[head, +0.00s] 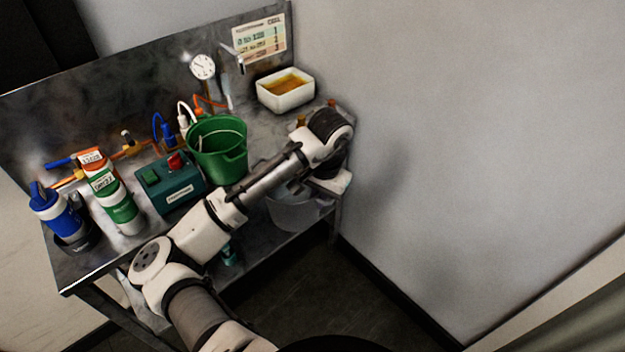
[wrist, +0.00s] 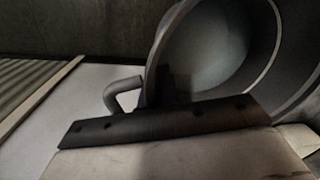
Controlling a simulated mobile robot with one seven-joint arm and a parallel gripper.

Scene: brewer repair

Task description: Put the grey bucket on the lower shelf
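The grey bucket (head: 297,212) shows in the head view below the tabletop's right end, partly hidden by my arm and the table edge. In the wrist view the bucket (wrist: 215,50) fills the upper right, tilted in the picture with its open mouth and inside showing. A grey curved handle (wrist: 122,92) sticks out beside its rim. My gripper (wrist: 160,98) is right at the bucket's rim; its fingertips are dark and mostly hidden, so its grip is unclear. The lower shelf (head: 262,247) lies under the table; whether the bucket touches it cannot be told.
The steel tabletop (head: 262,130) holds a green bucket (head: 217,150), a teal box with a red switch (head: 171,186), bottles (head: 115,200), a gauge (head: 203,67) and a white tray (head: 286,91). A wall stands close on the right. A table leg (head: 335,222) is beside the grey bucket.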

